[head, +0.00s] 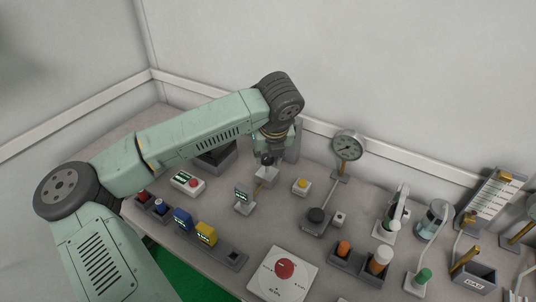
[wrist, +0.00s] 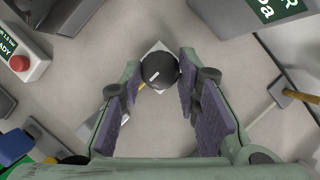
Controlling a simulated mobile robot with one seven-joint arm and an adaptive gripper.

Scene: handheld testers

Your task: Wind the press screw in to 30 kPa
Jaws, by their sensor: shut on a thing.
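A round black knob with a short white mark (wrist: 160,71), apparently the press screw, sits between my fingertips in the wrist view. It stands above a pale square block (wrist: 150,50). In the head view my gripper (head: 268,158) is at the knob, below the dark wrist joint, and the block (head: 265,175) shows under it. My gripper (wrist: 161,75) is shut on the knob, with a finger at each side. A small grey display unit (head: 243,197) stands in front of the block. Its reading is too small to tell.
A dial gauge (head: 348,146) stands further right. Blue (head: 183,220) and yellow (head: 206,233) testers sit in a front rack. Bare tabletop separates these things.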

